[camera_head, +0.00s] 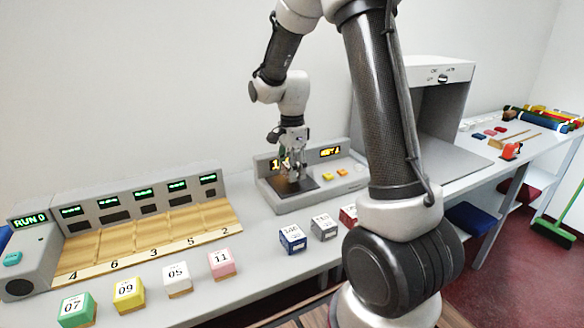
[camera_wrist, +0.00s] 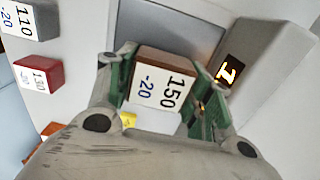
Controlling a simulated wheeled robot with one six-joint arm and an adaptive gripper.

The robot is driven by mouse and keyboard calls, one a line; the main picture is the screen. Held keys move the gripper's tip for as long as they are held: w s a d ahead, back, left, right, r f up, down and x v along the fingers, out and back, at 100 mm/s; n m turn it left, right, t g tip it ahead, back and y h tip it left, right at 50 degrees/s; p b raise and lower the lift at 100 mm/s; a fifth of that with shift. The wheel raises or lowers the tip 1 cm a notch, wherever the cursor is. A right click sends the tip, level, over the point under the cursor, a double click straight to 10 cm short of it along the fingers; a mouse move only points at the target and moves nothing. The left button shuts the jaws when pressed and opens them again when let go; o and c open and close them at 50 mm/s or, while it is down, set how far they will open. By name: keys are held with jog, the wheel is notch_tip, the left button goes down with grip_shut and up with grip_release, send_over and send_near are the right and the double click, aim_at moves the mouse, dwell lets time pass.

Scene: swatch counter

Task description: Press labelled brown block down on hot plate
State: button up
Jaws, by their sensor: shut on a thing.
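The brown block (camera_wrist: 166,60) with a white label reading 150 and -20 is between the green-padded fingers of my gripper (camera_wrist: 164,82) in the wrist view. My gripper is shut on it. In the head view my gripper (camera_head: 292,165) points down over the dark plate (camera_head: 306,187) of the grey hot plate unit (camera_head: 268,190), and it mostly hides the block there. In the wrist view the grey plate (camera_wrist: 185,30) lies just beyond the block. I cannot tell whether the block touches the plate.
Blue (camera_head: 292,239), grey (camera_head: 324,227) and red (camera_head: 348,214) labelled blocks stand on the counter in front of the unit. Several coloured number blocks, such as a pink one (camera_head: 221,263), stand before the slotted rack (camera_head: 150,205) at left. A grey booth (camera_head: 440,110) stands at right.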

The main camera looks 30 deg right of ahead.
jog(key=shift+f, duration=0.85)
jog(key=shift+r, duration=0.1)
jog(key=shift+r, duration=3.45)
jog(key=shift+a, duration=0.1)
